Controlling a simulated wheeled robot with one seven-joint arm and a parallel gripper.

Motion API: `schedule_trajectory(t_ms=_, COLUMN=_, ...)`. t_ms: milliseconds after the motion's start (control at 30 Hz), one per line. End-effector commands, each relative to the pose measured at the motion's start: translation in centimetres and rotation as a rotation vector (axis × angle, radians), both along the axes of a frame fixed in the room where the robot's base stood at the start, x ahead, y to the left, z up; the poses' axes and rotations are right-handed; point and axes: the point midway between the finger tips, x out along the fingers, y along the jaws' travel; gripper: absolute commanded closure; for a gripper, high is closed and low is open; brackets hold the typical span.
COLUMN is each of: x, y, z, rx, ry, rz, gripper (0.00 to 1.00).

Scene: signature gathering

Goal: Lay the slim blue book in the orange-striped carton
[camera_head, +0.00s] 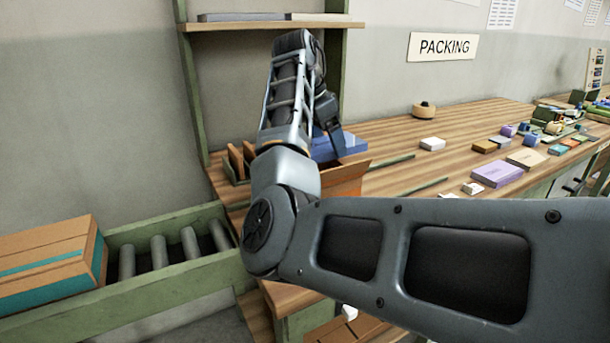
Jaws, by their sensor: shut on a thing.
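My gripper (336,140) is at the far end of my arm, partly hidden behind the arm's own links. It is shut on the slim blue book (351,145), which lies roughly flat just above or at the opening of a brown carton. The open carton (346,182) stands on the wooden bench, with an orange band on its near side and a flap raised at the right. My arm hides its left part and inside. I cannot tell whether the book touches the carton.
The packing bench (390,158) holds a tape roll (423,110), a white box (432,144), a purple box (497,174) and several small items at the right. Green rails lie right of the carton. A teal-striped carton (50,265) sits on the roller conveyor (160,258) at left. A shelf (270,25) stands above.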

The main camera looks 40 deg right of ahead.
Motion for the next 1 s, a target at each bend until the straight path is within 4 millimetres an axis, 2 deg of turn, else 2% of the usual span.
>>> schedule_trajectory(t_ms=100, x=0.6, y=2.4, z=-1.3, rx=-0.001, ry=0.000, rz=0.003, gripper=0.48)
schedule_trajectory(t_ms=300, x=1.2, y=4.8, z=-2.9, rx=0.000, ry=-0.001, rz=0.000, gripper=0.48)
schedule_trajectory(t_ms=467, x=1.3, y=5.2, z=-3.5, rx=0.000, ry=0.000, rz=-0.001, gripper=0.48)
schedule_trajectory(t_ms=733, x=1.3, y=5.1, z=-6.8, rx=0.000, ry=0.001, rz=-0.001, gripper=0.48)
schedule_trajectory(t_ms=1000, x=1.3, y=5.1, z=-7.2, rx=-0.001, ry=-0.001, rz=-0.001, gripper=0.48)
